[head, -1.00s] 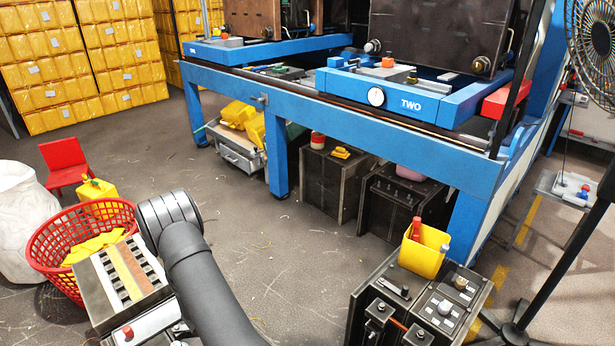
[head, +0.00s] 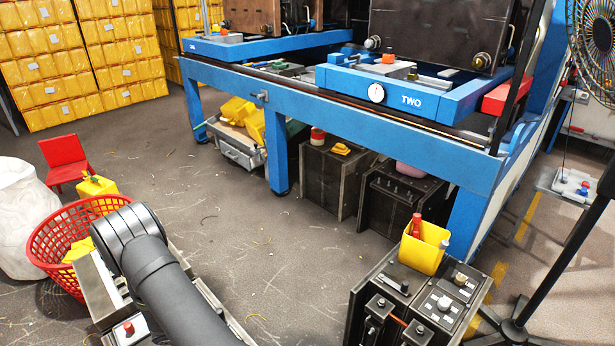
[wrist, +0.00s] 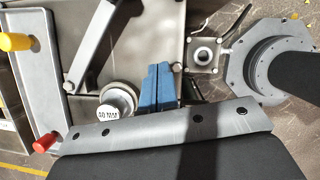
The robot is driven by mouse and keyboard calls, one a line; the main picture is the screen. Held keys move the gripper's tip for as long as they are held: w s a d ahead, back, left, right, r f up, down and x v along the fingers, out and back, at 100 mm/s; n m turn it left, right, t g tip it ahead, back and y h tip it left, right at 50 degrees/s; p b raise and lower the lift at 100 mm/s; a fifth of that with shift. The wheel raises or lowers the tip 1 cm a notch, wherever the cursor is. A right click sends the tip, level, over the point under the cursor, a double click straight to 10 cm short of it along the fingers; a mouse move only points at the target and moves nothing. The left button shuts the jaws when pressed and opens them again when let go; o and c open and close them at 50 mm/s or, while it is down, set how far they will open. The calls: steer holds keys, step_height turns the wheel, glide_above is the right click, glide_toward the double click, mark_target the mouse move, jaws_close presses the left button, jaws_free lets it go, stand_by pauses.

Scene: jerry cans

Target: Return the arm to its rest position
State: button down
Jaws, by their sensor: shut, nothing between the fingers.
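My gripper (wrist: 158,70) shows in the wrist view as two blue fingers pressed together with nothing between them. It is over grey metal plating, just right of a round grey part marked "40 MM" (wrist: 116,100). I cannot tell whether the fingertips touch anything below. In the head view, my dark grey arm (head: 165,275) reaches up from the bottom edge at left of centre. The gripper itself is hidden or out of frame there.
In the head view, a red basket (head: 62,250) with yellow pieces stands left of my arm. A black control box (head: 420,300) with a yellow cup (head: 424,248) is at lower right. A blue machine bench (head: 350,130) spans the back.

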steer(key=s+a+m, duration=0.2)
steer(key=s+a, duration=0.1)
steer(key=s+a+m+g+h, duration=0.1)
steer(key=s+a+m, duration=0.1)
steer(key=a, duration=0.1)
steer(key=shift+s+a, duration=0.35)
steer(key=shift+s, duration=0.05)
steer(key=shift+s+a+v, duration=0.15)
steer(key=shift+a+v, duration=0.05)
steer(key=shift+v, duration=0.95)
steer(key=shift+s+a+v, duration=0.1)
steer(key=shift+a+v, duration=0.1)
steer(key=shift+v, duration=0.95)
steer(key=shift+f, duration=0.2)
